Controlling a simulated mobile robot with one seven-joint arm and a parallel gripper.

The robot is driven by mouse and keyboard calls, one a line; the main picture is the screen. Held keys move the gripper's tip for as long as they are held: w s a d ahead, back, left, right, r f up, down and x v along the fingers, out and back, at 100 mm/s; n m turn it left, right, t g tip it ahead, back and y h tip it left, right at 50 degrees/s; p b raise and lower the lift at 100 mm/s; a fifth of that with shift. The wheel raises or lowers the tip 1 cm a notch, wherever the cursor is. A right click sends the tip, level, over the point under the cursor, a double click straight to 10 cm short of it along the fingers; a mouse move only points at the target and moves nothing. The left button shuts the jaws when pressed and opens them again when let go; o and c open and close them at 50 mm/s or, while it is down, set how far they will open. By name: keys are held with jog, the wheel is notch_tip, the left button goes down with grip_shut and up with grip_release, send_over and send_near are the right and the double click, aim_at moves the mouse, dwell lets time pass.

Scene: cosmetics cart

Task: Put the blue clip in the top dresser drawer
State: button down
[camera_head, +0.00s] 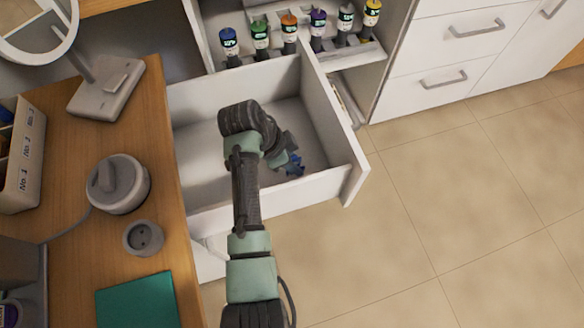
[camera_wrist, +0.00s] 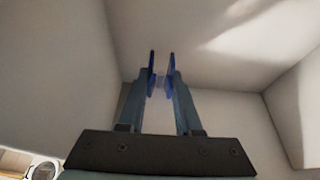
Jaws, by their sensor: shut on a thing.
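The open white dresser drawer (camera_head: 355,184) is pulled out in the head view, and no loose object shows on its visible floor. My gripper (camera_head: 287,162) reaches down inside the drawer walls, toward the front end. It is shut on the blue clip (camera_head: 296,168). In the wrist view the blue clip (camera_wrist: 152,72) shows at the tips of my gripper (camera_wrist: 161,82), with blue parts at both fingers. The pale drawer walls surround it there. Whether the clip touches the drawer floor I cannot tell. My arm hides part of the drawer.
Several small bottles (camera_head: 289,33) stand in a row on the shelf behind the drawer. A wooden tabletop (camera_head: 75,240) at left carries a mirror (camera_head: 103,90), a round grey container (camera_head: 119,184), a small grey cup (camera_head: 143,237) and a teal book (camera_head: 139,302). Open floor lies at right.

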jog(key=shift+f+b, duration=0.5)
jog(key=shift+f, duration=1.3)
jog(key=shift+f, duration=0.1)
jog(key=c, duration=0.6)
grip_release()
